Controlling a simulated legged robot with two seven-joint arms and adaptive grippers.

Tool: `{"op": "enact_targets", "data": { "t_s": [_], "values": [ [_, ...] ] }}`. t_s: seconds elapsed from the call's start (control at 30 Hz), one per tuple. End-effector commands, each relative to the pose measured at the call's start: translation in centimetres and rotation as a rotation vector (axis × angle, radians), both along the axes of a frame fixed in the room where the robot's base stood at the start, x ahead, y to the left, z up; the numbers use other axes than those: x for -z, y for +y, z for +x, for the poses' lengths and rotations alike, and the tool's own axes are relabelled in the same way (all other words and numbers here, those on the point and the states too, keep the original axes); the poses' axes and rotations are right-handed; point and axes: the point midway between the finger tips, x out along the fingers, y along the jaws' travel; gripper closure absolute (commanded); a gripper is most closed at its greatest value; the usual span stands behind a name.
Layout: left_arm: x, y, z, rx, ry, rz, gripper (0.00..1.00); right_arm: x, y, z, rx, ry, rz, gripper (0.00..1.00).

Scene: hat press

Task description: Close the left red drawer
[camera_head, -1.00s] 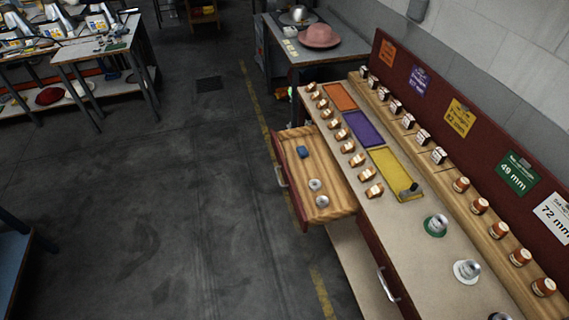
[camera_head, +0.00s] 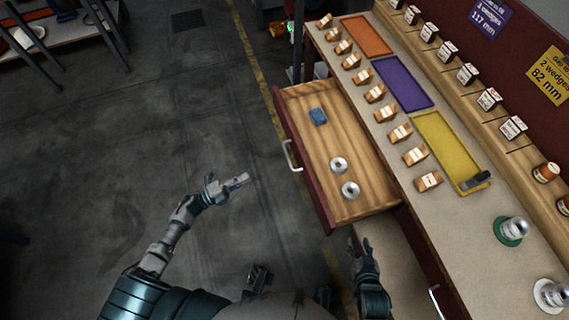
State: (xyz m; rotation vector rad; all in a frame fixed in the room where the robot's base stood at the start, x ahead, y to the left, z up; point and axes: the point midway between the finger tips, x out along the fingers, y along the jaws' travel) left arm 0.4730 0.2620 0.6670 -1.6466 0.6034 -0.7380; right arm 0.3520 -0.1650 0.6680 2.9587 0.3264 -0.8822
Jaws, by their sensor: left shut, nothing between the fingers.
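The red drawer (camera_head: 305,158) at the left end of the workbench is pulled out.
The bench top (camera_head: 460,230) carries orange, purple and yellow trays (camera_head: 404,82), a row of small labelled blocks and several bottles. Another handle (camera_head: 437,301) shows on the bench front at lower right. Open floor lies left of the drawer.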

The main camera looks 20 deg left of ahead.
Motion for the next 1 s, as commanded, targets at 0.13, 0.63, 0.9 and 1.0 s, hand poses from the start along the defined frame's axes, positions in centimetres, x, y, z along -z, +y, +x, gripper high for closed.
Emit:
{"op": "enact_targets", "data": {
  "t_s": [0.13,0.63,0.9,1.0],
  "values": [
    [-1.0,-0.7,-0.6,0.097,-0.102,0.048,1.0,-2.9,0.2,0.0,0.003,-0.052,0.014,0.6],
    [-3.3,-7.7,3.8,0.116,-0.129,0.056,1.0,-3.8,-0.1,0.1,0.001,-0.072,0.022,0.6],
    [-3.9,-11.1,6.3,0.115,-0.125,0.053,1.0,-4.1,0.3,0.5,0.002,-0.097,0.025,0.6],
    [-4.1,-11.7,6.8,0.114,-0.124,0.051,1.0,-4.2,0.4,0.6,0.002,-0.106,0.027,0.6]
  ]
}}
